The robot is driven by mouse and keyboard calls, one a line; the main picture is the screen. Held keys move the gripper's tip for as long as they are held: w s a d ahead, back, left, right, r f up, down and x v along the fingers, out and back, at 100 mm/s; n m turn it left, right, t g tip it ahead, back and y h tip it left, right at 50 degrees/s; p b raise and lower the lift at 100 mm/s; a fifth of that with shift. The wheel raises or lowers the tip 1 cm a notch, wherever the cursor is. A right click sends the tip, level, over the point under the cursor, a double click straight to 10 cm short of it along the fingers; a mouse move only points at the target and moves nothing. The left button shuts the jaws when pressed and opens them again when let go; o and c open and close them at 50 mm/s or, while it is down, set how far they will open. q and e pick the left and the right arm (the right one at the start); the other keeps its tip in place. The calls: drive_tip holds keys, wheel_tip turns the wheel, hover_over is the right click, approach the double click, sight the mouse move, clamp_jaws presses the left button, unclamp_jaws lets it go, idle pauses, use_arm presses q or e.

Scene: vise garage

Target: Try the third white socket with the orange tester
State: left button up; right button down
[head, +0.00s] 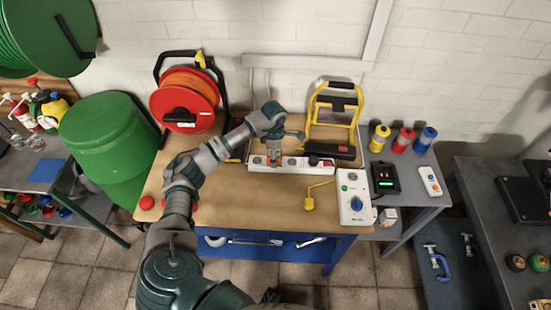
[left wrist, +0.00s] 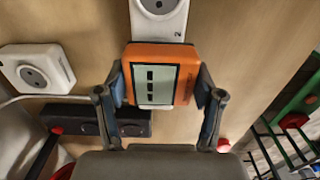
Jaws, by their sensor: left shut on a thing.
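My left gripper (head: 273,156) is over the left part of a long white socket strip (head: 297,165) at the back of the wooden bench. In the left wrist view the gripper (left wrist: 160,88) is shut on the orange tester (left wrist: 160,72), one finger on each side. The tester has a pale display with dark bars. It covers part of a white strip (left wrist: 172,34), where one round socket shows beyond it at the top. I cannot tell whether the tester is plugged in or just above the strip. My right gripper is not in view.
A red cable reel (head: 184,100) stands at the back left and a yellow stand (head: 333,103) behind the strip. A yellow plug (head: 309,203) and a white control box (head: 353,198) lie to the right. The bench front (head: 245,210) is mostly clear.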

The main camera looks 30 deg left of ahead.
use_arm(q)
drive_tip(key=shift+r+p, duration=1.4)
drive_tip(key=shift+r, duration=0.95)
